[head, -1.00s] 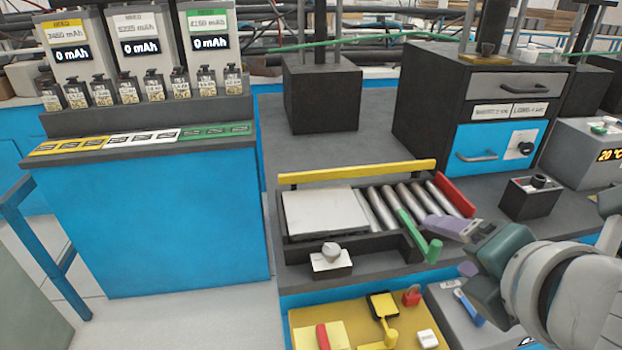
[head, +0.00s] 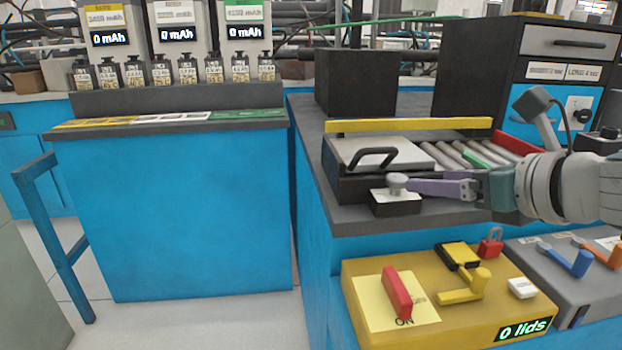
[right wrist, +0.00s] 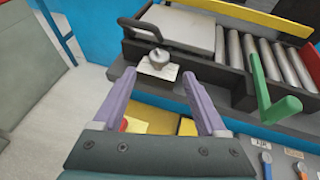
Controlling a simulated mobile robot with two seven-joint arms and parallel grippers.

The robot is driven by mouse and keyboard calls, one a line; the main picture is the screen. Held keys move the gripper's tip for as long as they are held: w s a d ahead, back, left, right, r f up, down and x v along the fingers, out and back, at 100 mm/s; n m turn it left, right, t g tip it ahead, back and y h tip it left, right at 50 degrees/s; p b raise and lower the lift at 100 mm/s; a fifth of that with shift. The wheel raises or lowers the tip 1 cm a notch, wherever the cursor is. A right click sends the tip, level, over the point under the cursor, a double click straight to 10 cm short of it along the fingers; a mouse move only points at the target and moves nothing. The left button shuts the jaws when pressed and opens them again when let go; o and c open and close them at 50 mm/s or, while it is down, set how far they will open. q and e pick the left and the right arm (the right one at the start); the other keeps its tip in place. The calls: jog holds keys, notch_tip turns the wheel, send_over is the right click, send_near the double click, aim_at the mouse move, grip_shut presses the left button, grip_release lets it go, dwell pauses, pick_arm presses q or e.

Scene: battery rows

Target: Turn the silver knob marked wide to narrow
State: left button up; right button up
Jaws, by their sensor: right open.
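The silver knob (head: 397,181) sits on a small black box with a white top plate, at the front left of the roller bench. It also shows in the right wrist view (right wrist: 158,57), just beyond the fingertips. The marking on its plate is too small to read. My right gripper (head: 418,187) comes in from the right with its purple fingers pointing left, close to the knob. In the right wrist view its two fingers (right wrist: 160,80) are apart with nothing between them. I cannot tell whether a finger touches the knob. My left gripper is not in view.
Behind the knob are a pale plate (head: 365,150) with a black handle (head: 374,155), rollers (head: 460,152) and a yellow bar (head: 410,125). A green lever (right wrist: 265,90) stands right of my fingers. A yellow box (head: 360,270) with a red switch lies below in front.

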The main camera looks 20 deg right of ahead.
aim_at(402, 180)
jog(key=b+x, duration=0.1)
jog(key=x, duration=0.6)
jog(key=shift+w+a+f, duration=0.1)
jog(key=shift+w+f, duration=0.05)
jog(key=shift+w, duration=0.1)
jog(key=shift+c, duration=0.4)
grip_shut()
